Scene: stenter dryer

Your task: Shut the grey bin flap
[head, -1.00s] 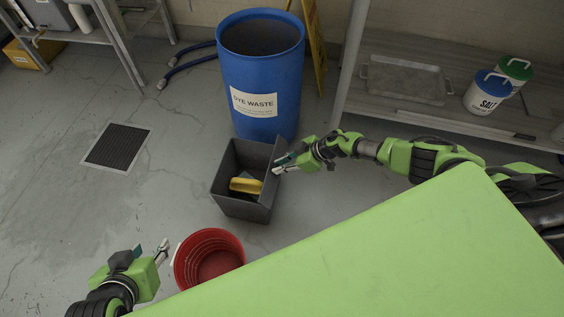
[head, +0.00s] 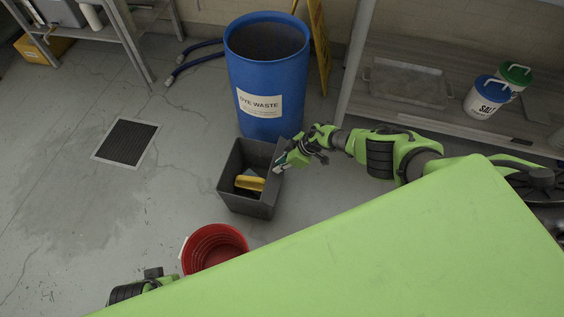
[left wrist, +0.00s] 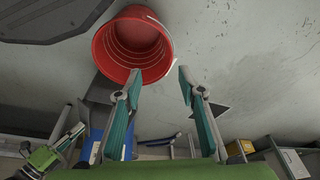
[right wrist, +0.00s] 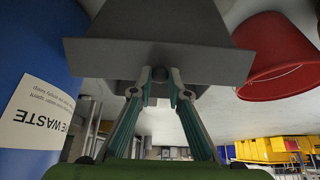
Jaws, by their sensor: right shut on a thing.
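The grey bin (head: 246,200) stands open on the floor in front of the blue drum. Its grey flap (head: 279,158) stands up at the bin's right side, leaving the inside uncovered. In the right wrist view the flap (right wrist: 160,57) is a broad dark panel. My right gripper (head: 281,164) is at the flap's outer side; its fingertips (right wrist: 159,78) are shut on a small grip part of the flap. My left gripper is mostly hidden in the head view; in the left wrist view its fingers (left wrist: 155,82) are apart and empty, near the red bucket (left wrist: 133,45).
A yellow item (head: 249,183) lies inside the bin. The blue drum (head: 266,80) stands close behind it, and a red bucket (head: 214,248) stands in front. A shelf with a tray (head: 405,82) is at right. Floor at left is clear around a drain grate (head: 126,140).

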